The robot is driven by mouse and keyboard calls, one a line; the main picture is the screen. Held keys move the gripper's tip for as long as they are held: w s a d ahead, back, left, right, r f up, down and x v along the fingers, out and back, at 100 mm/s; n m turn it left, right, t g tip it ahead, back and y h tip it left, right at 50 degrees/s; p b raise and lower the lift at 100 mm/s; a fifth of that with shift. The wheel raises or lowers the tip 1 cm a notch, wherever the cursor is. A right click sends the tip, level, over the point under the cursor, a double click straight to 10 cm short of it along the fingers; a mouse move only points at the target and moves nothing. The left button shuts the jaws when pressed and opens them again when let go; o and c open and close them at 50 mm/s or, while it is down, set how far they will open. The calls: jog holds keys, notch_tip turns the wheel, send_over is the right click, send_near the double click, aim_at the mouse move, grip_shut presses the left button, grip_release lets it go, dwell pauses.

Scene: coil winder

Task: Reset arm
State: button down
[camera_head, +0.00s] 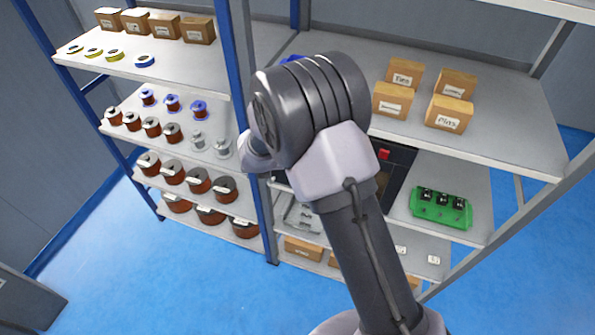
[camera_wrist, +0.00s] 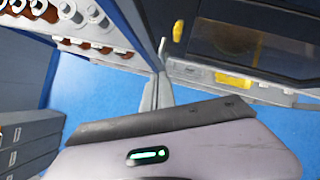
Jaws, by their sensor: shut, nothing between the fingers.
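My arm (camera_head: 355,200) rises through the middle of the head view, bent at a large dark grey joint in front of the shelves. My gripper (camera_wrist: 158,78) shows in the wrist view as two grey fingers closed together, with nothing between them. Its pale body with a green light (camera_wrist: 150,155) fills the bottom of that view. In the head view the gripper is hidden behind my arm. The fingers point toward the gap between a rack of spools and a dark-windowed machine (camera_wrist: 250,45), with blue floor around them.
The left shelf unit (camera_head: 185,75) holds boxes, tape rolls and several wire spools. The right unit (camera_head: 500,110) holds labelled boxes (camera_head: 448,113) and a green tray (camera_head: 440,208). A blue post (camera_head: 240,80) stands close left of my arm. Blue floor (camera_head: 150,270) is clear at front left.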

jog(key=s+d+r+n+t+y+b, duration=0.2)
jog(key=s+d+r+n+y+b, duration=0.15)
jog(key=s+r+n+b, duration=0.7)
jog(key=s+d+f+n+g+b, duration=0.1)
jog(key=s+d+f+n+b, duration=0.2)
jog(key=s+n+b, duration=0.2)
jog(key=s+d+f+n+h+b, duration=0.1)
jog(key=s+d+f+n+b, duration=0.2)
jog(key=s+n, duration=0.6)
jog(key=s+d+f+n+g+b, duration=0.1)
jog(key=s+d+f+n+b, duration=0.2)
jog(key=s+d+n+b, duration=0.2)
jog(key=s+n+b, duration=0.2)
jog(key=s, duration=0.1)
jog(key=shift+g+h, duration=0.3)
jog(key=shift+h, duration=0.05)
